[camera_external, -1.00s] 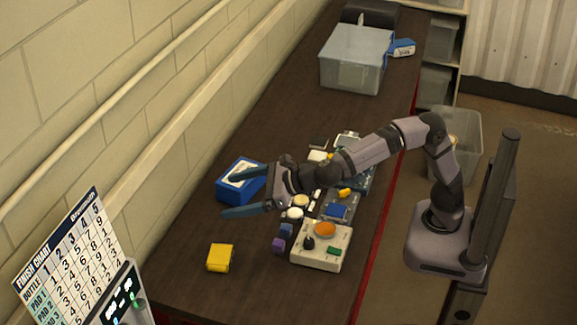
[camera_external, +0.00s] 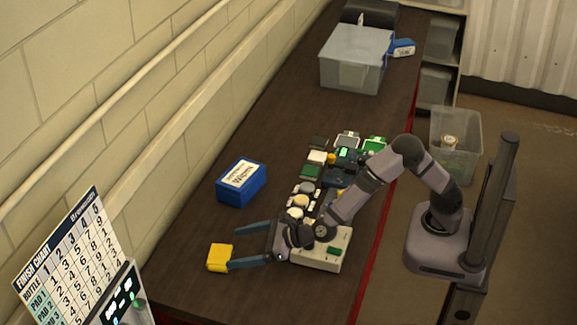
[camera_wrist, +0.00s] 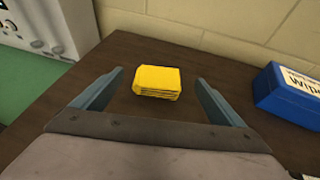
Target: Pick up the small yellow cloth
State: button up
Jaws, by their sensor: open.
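The small yellow cloth (camera_external: 219,257) is a folded, layered block lying on the dark bench top, toward the wall side. It also shows in the wrist view (camera_wrist: 157,82), near the middle, just beyond and between my fingers. My gripper (camera_external: 234,248) is open and empty, with its two blue-grey fingers pointing at the cloth. In the wrist view the fingers (camera_wrist: 160,86) stand apart on the left and right of the cloth, with bare bench visible on both sides of it. I cannot tell the exact height of the fingers above the bench.
A blue wipes box (camera_external: 241,183) stands beyond the cloth and shows at right in the wrist view (camera_wrist: 288,92). Several small items and a pale tray (camera_external: 335,258) lie near my arm. A clear bin (camera_external: 355,60) stands at the far end. A finish chart (camera_external: 72,250) is at left.

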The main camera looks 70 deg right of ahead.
aim_at(222, 255)
notch_tip(222, 255, down, 2)
jog(key=shift+f, duration=0.1)
jog(key=shift+p+x, duration=0.9)
jog(key=shift+x, duration=0.7)
jog(key=shift+p+x, duration=0.9)
jog(key=shift+x, duration=1.2)
jog(key=shift+c, duration=0.7)
jog(key=c, duration=1)
